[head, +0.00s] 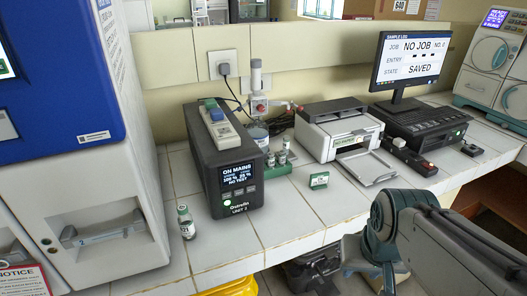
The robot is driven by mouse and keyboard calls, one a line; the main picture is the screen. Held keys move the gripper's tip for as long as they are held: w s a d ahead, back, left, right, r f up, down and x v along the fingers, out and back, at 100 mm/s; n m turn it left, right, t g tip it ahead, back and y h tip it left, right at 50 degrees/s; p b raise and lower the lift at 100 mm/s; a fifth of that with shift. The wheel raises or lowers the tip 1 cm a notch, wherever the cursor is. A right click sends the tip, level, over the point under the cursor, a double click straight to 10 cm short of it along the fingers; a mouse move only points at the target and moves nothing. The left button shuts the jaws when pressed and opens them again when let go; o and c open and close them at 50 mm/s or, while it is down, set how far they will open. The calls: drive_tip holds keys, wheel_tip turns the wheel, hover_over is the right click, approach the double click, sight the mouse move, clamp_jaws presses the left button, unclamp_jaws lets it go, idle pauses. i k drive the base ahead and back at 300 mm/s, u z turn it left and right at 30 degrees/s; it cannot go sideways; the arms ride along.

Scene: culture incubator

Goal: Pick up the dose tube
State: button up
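No label that I can read names the dose tube, so I cannot tell for sure which item it is. A small vial (186,222) with a dark green and white cap stands upright on the tiled counter, left of the dark power unit. More small capped vials (281,155) stand together right of that unit. My arm shows at the lower right, well right of these items. Its gripper fingers are not in view.
The dark power unit (228,178) carries a white and green device (220,126). A blue and white cabinet (75,180) bounds the left. The front counter is mostly clear.

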sight(285, 146)
drive_tip(key=u, duration=0.4)
drive_tip(key=k, duration=0.8)
drive_tip(key=z, duration=0.45)
drive_tip(key=i, duration=0.6)
drive_tip(key=z, duration=0.8)
drive_tip(key=i, duration=0.6)
drive_tip(key=u, duration=0.6)
drive_tip(key=i, duration=0.7)
drive_tip(key=u, duration=0.65)
